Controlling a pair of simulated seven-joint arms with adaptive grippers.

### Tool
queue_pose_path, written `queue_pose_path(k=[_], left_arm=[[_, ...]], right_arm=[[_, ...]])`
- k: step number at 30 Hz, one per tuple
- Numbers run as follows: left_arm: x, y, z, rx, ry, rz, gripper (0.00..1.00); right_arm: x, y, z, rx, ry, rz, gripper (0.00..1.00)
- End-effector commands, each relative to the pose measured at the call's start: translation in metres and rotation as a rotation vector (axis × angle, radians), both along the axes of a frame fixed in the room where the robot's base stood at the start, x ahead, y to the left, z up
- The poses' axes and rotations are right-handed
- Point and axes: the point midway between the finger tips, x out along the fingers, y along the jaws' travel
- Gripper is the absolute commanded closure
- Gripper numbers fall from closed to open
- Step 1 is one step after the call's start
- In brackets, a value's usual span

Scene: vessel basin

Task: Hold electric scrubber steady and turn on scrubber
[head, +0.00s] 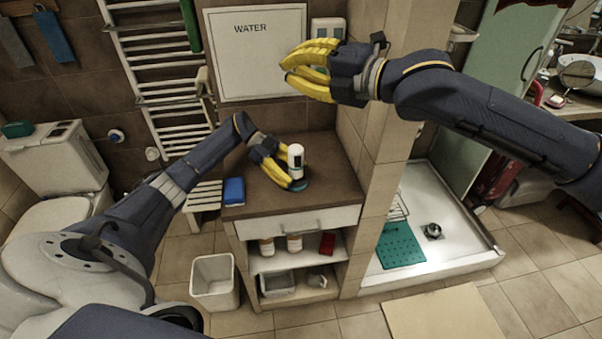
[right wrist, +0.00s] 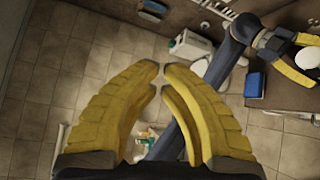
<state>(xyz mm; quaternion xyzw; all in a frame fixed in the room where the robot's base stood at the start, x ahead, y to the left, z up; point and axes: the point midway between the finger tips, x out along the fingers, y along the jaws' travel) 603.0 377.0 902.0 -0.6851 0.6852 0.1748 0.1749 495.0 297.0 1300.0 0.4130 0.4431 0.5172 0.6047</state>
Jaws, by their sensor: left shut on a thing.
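The electric scrubber (head: 296,158) has a white body with a dark patch and a teal base (head: 298,185). It stands upright on the brown cabinet top. My left gripper (head: 287,172) is shut on its side, and its yellow fingers hide part of the body. In the right wrist view my left gripper (right wrist: 298,72) appears at the upper right beside the white scrubber (right wrist: 307,58). My right gripper (head: 287,71) is high above the cabinet, apart from the scrubber. Its yellow fingertips (right wrist: 161,72) come together, with nothing visible held between them.
A blue box (head: 234,191) lies at the cabinet top's left edge. A tiled pillar (head: 375,180) rises right of the cabinet. A "WATER" panel (head: 255,55) hangs behind. A white bin (head: 213,281) stands on the floor. The cabinet top's back is clear.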

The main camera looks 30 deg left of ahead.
Motion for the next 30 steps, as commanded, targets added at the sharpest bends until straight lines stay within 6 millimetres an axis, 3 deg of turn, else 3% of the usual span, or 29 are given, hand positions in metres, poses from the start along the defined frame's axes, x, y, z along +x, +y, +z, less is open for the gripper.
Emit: queue_pose_path(k=[3, 9, 15, 21, 30], left_arm=[[0.000, 0.000, -0.002, 0.003, 0.002, 0.001, 0.59], [0.000, 0.000, -0.002, 0.003, 0.002, 0.001, 0.59], [0.000, 0.000, -0.002, 0.004, 0.002, 0.001, 0.59], [0.000, 0.000, -0.002, 0.004, 0.001, 0.000, 0.59], [0.000, 0.000, -0.002, 0.004, 0.001, 0.000, 0.59]], right_arm=[[-0.014, 0.013, -0.057, -0.200, -0.108, -0.003, 1.00], [-0.024, 0.010, -0.144, -0.530, -0.318, -0.002, 1.00], [-0.023, -0.012, -0.205, -0.803, -0.518, 0.009, 1.00], [-0.016, -0.034, -0.236, -0.982, -0.666, 0.021, 1.00], [-0.010, -0.047, -0.248, -1.078, -0.747, 0.027, 1.00]])
